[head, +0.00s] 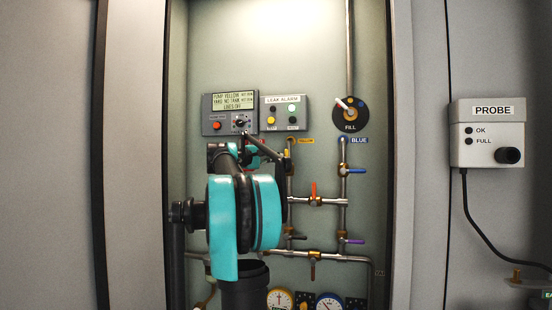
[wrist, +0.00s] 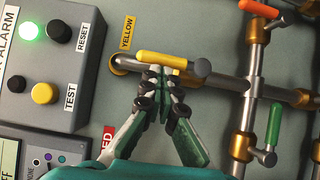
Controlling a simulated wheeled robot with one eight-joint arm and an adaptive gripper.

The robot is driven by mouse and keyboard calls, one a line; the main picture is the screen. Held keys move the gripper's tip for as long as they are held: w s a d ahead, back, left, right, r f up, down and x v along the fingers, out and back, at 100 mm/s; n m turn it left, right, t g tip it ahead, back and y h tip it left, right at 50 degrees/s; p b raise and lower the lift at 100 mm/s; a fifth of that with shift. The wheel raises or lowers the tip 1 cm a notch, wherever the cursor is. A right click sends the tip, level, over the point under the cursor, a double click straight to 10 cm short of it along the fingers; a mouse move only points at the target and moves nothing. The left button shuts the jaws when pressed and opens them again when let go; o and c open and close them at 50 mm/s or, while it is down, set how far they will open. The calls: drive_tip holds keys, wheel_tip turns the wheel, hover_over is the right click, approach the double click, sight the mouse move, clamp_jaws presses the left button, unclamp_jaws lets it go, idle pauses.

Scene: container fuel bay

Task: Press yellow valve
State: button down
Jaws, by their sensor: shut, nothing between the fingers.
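The yellow valve (wrist: 160,59) has a yellow lever on a metal pipe, beside a YELLOW label, in the wrist view. Its lever lies roughly along the pipe, tilted slightly. My gripper (wrist: 157,74) is shut and empty, its fingertips right at the lower side of the lever. I cannot tell whether they touch it. In the head view my gripper (head: 281,161) is at the pipes below the yellow label (head: 305,141), and the yellow lever cannot be made out there.
An orange lever (wrist: 258,8) and a green lever (wrist: 273,125) sit on nearby pipes. The leak alarm box (head: 286,113), pump panel (head: 228,113) and fill dial (head: 350,113) are above. A blue lever (head: 355,170) is to the right. The probe box (head: 488,132) hangs outside the bay.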

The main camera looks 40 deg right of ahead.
drive_tip(key=shift+s+d+r+m+y, duration=0.25)
drive_tip(key=shift+m+y, duration=0.1)
drive_tip(key=shift+m, duration=0.2)
drive_tip(key=shift+s+d+r+m+y, duration=0.15)
drive_tip(key=shift+s+m+y, duration=0.15)
drive_tip(key=shift+m, duration=0.25)
drive_tip(key=shift+s+d+r+m+y, duration=0.1)
drive_tip(key=shift+s+d+m+y, duration=0.25)
drive_tip(key=shift+m+y, duration=0.25)
drive_tip(key=s+d+m+t+y, duration=0.1)
drive_tip(key=m+y, duration=0.1)
drive_tip(key=s+d+f+m+t+y, duration=0.1)
drive_tip(key=m, duration=0.1)
drive_tip(key=s+d+m+t+y, duration=0.1)
drive_tip(key=s+m+y, duration=0.1)
drive_tip(key=shift+d+f+m+t+y, duration=0.25)
drive_tip(key=shift+f+m+t+y, duration=0.05)
drive_tip(key=shift+f+t+y, duration=0.1)
idle(1.2)
drive_tip(key=shift+s+d+f, duration=0.35)
drive_tip(key=shift+f, duration=0.25)
idle(2.4)
